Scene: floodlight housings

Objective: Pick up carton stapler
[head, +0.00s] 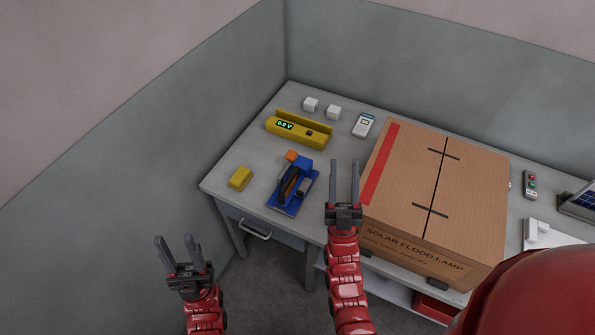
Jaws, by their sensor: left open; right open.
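A blue tool with an orange top and dark parts, which looks like the carton stapler (300,187), sits on the grey table near its left front edge. My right gripper (344,163) is open and empty. It appears just right of the stapler, between it and the big carton, and apart from the stapler in the picture; its height above the table is hard to tell. My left gripper (174,238) is open and empty, in front of the table's left corner and well away from the stapler.
The large closed carton (405,190) marked solar flood lamp stands right of my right gripper. A yellow block (240,178) lies left of the stapler, a yellow meter (298,128) behind it. White blocks (311,104) and a handheld device (364,125) stand farther back. Walls close the back and left.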

